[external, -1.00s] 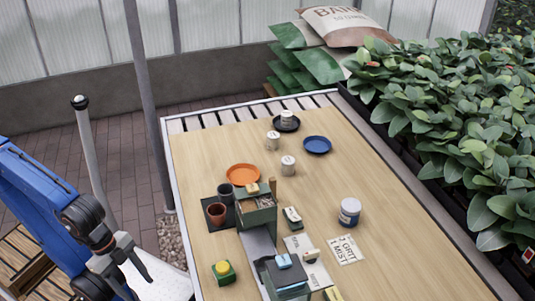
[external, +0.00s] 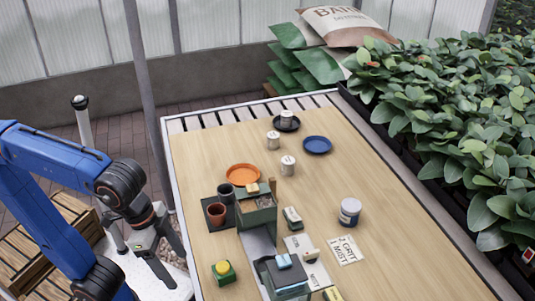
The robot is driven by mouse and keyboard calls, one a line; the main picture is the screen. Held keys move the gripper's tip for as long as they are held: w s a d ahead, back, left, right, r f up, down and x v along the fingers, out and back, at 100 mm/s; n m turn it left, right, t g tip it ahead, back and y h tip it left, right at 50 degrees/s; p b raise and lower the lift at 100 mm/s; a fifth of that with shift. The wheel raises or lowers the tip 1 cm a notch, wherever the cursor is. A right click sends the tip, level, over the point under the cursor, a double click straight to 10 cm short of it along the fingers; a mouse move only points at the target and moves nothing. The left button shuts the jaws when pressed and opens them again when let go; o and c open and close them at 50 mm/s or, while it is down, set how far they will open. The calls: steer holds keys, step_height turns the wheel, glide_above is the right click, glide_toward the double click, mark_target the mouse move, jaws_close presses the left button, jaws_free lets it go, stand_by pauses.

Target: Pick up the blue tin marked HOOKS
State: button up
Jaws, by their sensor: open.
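My gripper (external: 178,274) is open and empty at the table's left edge, pointing down. It is well to the left of the tin, with the green box and other items between them. Three whitish tins stand farther back: one (external: 288,166) near the middle, one (external: 273,140) behind it, and one (external: 287,116) on a dark saucer.
A printed card (external: 345,250) lies in front of the blue tin. A blue plate (external: 317,145) is farther back. Right of the tin is clear.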

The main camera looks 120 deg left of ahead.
steer(key=w+a+r+n+g, duration=0.1)
steer(key=w+a+r+n, duration=0.3)
steer(key=w+a+r, duration=0.55)
steer(key=w+a+r+n+g, duration=0.15)
steer(key=w+a+n, duration=0.25)
steer(key=w+a, duration=0.6)
steer(key=n+g, duration=0.1)
steer(key=n, duration=0.8)
glide_above(350, 204)
step_height(350, 204, down, 3)
steer(key=shift+h, duration=0.3)
steer(key=f, duration=0.7)
steer(key=s+f, duration=0.1)
steer(key=f, duration=0.3)
steer(key=shift+w+f, duration=0.15)
steer(key=shift+f, duration=0.85)
steer(key=shift+w+f, duration=0.2)
steer(key=shift+f, duration=0.85)
steer(key=shift+w+f, duration=0.15)
steer(key=shift+f, duration=0.85)
steer(key=c, duration=1.2)
